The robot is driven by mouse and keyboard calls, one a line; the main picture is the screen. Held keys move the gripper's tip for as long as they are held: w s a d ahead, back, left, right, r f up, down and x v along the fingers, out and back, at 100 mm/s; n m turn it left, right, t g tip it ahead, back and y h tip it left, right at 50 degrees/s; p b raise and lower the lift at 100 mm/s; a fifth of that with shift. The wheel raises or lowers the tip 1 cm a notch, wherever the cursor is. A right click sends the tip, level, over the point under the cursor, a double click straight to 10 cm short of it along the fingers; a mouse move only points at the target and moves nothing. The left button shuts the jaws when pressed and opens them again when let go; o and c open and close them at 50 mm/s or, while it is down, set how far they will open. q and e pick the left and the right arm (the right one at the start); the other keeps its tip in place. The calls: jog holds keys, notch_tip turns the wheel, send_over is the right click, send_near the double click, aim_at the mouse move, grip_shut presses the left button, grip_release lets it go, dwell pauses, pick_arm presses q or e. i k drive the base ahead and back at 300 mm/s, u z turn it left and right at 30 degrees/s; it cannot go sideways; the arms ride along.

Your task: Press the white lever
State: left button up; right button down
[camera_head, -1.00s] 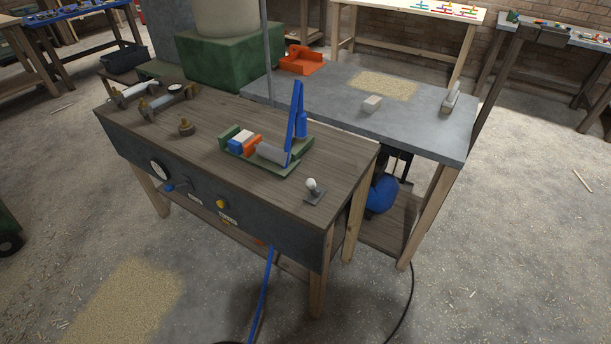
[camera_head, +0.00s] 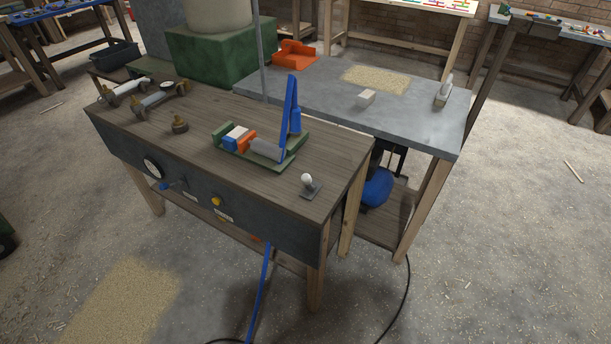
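A small lever with a round white knob (camera_head: 307,179) stands on a grey base plate (camera_head: 311,190) near the right front corner of the dark wooden bench (camera_head: 225,184). It looks upright or nearly so. Another whitish upright piece (camera_head: 444,90) stands on the right part of the grey-topped table, and its exact shape is too small to tell. Neither of my grippers shows in the head view.
A green fixture (camera_head: 260,162) with coloured blocks and a tall blue arm (camera_head: 289,115) stands on the bench, left of the white knob. Brass-ended fittings (camera_head: 160,99) lie at its left. The grey-topped table (camera_head: 405,122) adjoins behind.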

aim_at(306, 178)
jog(key=k, duration=1.25)
jog(key=u, duration=0.55)
jog(key=i, duration=1.45)
jog(key=z, duration=0.5)
